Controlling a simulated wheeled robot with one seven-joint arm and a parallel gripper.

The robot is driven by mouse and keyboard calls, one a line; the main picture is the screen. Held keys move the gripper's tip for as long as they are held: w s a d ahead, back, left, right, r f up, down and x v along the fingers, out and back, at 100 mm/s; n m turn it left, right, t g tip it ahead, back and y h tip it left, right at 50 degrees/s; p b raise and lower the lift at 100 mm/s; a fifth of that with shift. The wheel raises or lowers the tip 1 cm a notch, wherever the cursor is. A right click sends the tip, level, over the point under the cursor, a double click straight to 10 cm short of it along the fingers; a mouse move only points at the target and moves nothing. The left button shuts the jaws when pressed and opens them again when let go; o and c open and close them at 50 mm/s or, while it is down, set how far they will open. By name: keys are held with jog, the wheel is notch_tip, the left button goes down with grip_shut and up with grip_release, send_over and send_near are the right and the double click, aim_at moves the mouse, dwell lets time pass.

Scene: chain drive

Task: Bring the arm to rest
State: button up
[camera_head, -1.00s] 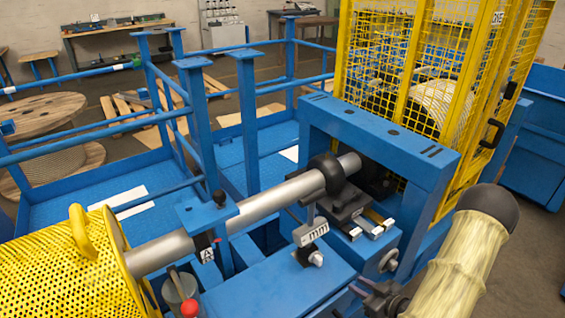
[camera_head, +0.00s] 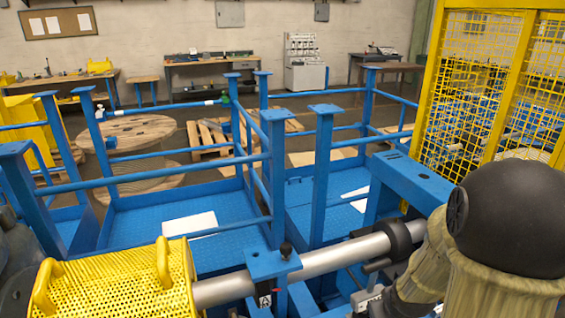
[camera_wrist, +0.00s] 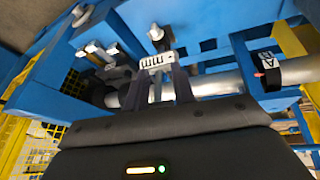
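In the wrist view, my gripper (camera_wrist: 159,82) has its two dark fingers apart, with a gap between them. A small block marked "mm" (camera_wrist: 157,61) shows at the fingertips, and I cannot tell whether they touch it. Part of this block (camera_head: 367,299) also shows at the bottom of the head view. My arm (camera_head: 480,255), with pale ribbed sleeves and a black rounded joint, fills the lower right of the head view. It hides part of the blue machine there. My gripper itself cannot be made out in the head view.
A grey shaft (camera_head: 335,257) runs from the yellow perforated guard (camera_head: 118,283) through a black collar (camera_head: 396,239). A yellow mesh cage (camera_head: 470,90) stands at right. Blue railings (camera_head: 270,180) surround the platform behind. A tagged blue bracket (camera_head: 272,263) sits on the shaft.

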jog(key=s+a+r+m+g+y+p, duration=0.1)
jog(key=s+a+r+g+p, duration=0.1)
jog(key=s+a+r, duration=0.4)
jog(key=a+r, duration=0.1)
jog(key=a, duration=0.2)
jog(key=shift+s+a+r+m, duration=0.2)
jog(key=shift+s+r+m, duration=0.1)
jog(key=shift+s, duration=0.1)
